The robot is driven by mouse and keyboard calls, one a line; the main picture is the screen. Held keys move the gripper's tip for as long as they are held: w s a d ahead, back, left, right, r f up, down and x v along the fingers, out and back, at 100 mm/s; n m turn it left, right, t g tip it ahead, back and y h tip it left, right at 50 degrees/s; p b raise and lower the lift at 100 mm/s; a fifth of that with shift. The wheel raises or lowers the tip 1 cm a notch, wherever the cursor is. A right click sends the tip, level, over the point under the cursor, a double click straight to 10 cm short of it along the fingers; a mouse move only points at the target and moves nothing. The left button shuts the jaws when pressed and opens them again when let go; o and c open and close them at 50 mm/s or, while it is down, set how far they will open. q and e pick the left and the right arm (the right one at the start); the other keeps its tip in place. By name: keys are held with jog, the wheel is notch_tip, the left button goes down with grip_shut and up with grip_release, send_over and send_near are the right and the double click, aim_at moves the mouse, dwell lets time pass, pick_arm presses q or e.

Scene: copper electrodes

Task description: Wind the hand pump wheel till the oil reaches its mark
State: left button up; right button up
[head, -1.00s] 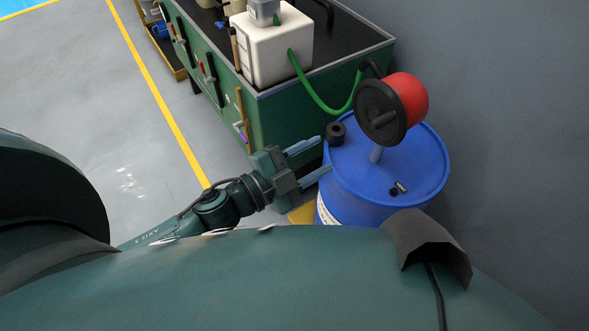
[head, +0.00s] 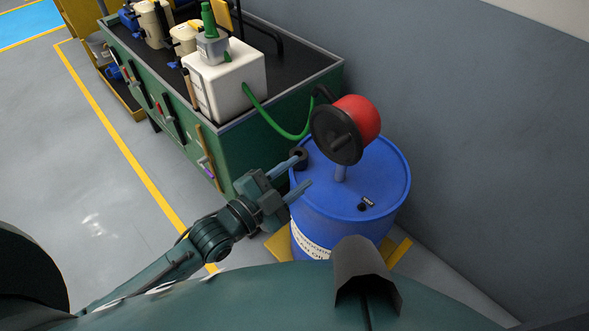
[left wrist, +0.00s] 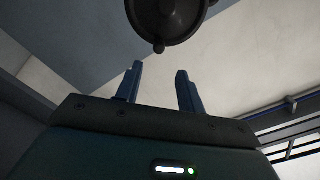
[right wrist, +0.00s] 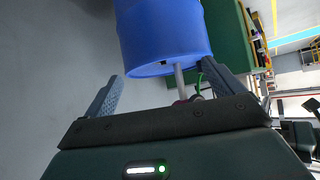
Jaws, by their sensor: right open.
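The hand pump has a red body (head: 360,116) and a round black wheel (head: 330,140) with a short handle, on a post above the blue drum (head: 385,180). A green hose (head: 268,115) runs between the white tank (head: 232,82) and the pump. I cannot make out an oil level or mark. My left gripper (head: 302,172) is open and empty, beside the drum's top, left of and below the wheel. In the left wrist view the wheel (left wrist: 172,15) is beyond the open fingertips. My right gripper (right wrist: 165,85) is open and empty, with the drum (right wrist: 165,35) ahead of it.
A green bench (head: 262,150) with a dark top stands left of the drum, holding the tank and several containers. A grey wall (head: 480,130) rises on the right. A small black fitting (head: 362,206) is on the drum top. Open floor lies left of the bench.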

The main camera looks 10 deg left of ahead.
aim_at(330, 150)
pick_arm(q)
jog(key=b+x, duration=0.1)
jog(key=x, duration=0.8)
jog(key=shift+d+f+b, duration=0.15)
jog(key=shift+b, duration=0.2)
jog(key=shift+w+d, duration=0.15)
jog(key=shift+w, duration=0.1)
jog(key=shift+w+d, duration=0.2)
jog(key=shift+w, duration=0.05)
jog(key=shift+c, duration=0.3)
jog(key=c, duration=0.8)
